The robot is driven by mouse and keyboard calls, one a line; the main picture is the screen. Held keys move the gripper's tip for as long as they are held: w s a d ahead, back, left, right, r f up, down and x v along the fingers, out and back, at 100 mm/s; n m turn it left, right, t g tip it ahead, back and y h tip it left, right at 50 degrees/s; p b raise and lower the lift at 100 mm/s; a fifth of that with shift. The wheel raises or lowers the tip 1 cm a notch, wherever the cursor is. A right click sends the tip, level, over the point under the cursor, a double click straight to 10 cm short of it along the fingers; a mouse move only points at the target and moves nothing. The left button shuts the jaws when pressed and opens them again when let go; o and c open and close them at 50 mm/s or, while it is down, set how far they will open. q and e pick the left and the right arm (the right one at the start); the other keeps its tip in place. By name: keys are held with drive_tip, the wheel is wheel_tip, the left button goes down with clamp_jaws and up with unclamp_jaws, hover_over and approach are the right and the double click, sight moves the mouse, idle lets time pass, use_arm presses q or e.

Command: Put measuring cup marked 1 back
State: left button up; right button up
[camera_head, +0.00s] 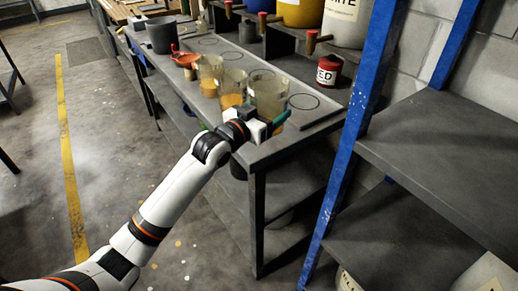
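Three translucent measuring cups stand in a row on the grey bench: a far one (209,73), a middle one (232,84) and a near one (268,93). No mark 1 can be read on any cup. My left gripper (268,126) is in front of the near cup's lower part and overlaps it in view. Whether its fingers are closed on the cup cannot be told. Outlined circles mark the bench top, including an empty one (304,102) right of the near cup. My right gripper is out of view.
A red-labelled can (327,72) stands behind the circles. A red funnel-like item (184,60) and a dark grey pot (161,35) are farther left. Yellow (300,12) and white (347,22) buckets sit on the raised shelf. A blue rack post (352,125) stands right of the bench.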

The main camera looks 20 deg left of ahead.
use_arm(q)
drive_tip(key=w+a+r+b, duration=0.2)
drive_tip(key=w+a+r, duration=0.1)
drive_tip(key=w, duration=0.1)
drive_tip(key=shift+y, duration=0.3)
drive_tip(key=shift+a+f, duration=0.15)
drive_tip(key=shift+f, duration=2.25)
drive_tip(key=shift+a+f, duration=0.1)
drive_tip(key=shift+f, duration=2.25)
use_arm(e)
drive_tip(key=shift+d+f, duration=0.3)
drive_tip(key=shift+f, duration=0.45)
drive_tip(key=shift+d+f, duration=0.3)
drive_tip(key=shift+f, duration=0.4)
use_arm(q)
drive_tip(key=shift+f, duration=0.1)
drive_tip(key=o, duration=1.2)
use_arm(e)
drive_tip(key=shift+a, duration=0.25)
